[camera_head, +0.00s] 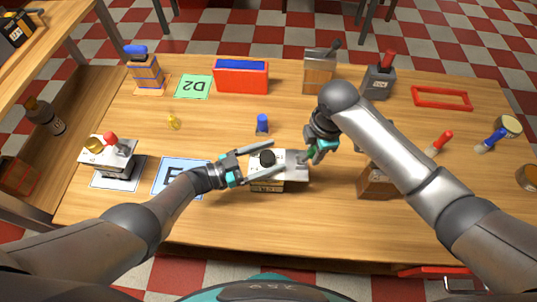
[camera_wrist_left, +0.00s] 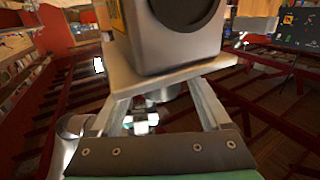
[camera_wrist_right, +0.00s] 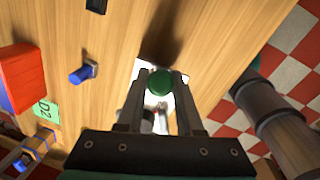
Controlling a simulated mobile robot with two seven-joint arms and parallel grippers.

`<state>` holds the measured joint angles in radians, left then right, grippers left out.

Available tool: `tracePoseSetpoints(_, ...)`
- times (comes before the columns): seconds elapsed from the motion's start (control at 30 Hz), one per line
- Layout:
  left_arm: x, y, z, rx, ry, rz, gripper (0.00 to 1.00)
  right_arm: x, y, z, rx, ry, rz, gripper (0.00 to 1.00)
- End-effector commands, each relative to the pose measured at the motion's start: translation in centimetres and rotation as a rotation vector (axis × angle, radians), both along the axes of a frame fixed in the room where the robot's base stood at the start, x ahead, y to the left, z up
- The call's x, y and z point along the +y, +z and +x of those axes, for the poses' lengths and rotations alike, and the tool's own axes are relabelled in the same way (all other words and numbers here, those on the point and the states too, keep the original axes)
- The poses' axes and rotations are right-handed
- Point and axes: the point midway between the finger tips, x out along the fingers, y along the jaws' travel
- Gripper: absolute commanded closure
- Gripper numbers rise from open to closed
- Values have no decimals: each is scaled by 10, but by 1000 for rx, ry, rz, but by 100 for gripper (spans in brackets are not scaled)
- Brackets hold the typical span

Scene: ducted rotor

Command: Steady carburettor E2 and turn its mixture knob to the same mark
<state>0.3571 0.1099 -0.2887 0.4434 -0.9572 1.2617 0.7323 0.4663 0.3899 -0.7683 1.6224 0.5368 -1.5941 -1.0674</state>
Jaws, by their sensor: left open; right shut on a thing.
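A grey carburettor (camera_head: 292,172) with a black round top sits near the front middle of the table; I take it to be E2. My left gripper (camera_head: 270,163) is open, its two long fingers reaching along either side of the carburettor. In the left wrist view its grey body (camera_wrist_left: 180,45) and flat plate fill the space above the fingers. My right gripper (camera_wrist_right: 158,85) is shut on a green knob (camera_wrist_right: 160,82) at the carburettor's right end. The knob's mark cannot be made out. In the head view my right arm partly hides that end.
A similar unit with a red knob (camera_head: 110,139) stands at the left, beside a blue-bordered card (camera_head: 165,186). A blue-topped peg (camera_head: 262,124) stands behind the carburettor. A wooden block (camera_head: 376,182) is at the right.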

Motion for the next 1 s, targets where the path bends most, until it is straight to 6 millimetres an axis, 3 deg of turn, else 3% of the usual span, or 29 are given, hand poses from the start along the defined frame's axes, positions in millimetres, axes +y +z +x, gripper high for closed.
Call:
tracePoseSetpoints(0.17,0,0,0,-1,0,0,20,0,0,0,-1,0,0,100)
tracePoseSetpoints(0.87,0,0,-1,0,-1,0,99,0,0,0,-1,-1,0,100)
tracePoseSetpoints(1.0,0,0,-1,0,-1,0,100,0,0,0,-1,-1,0,100)
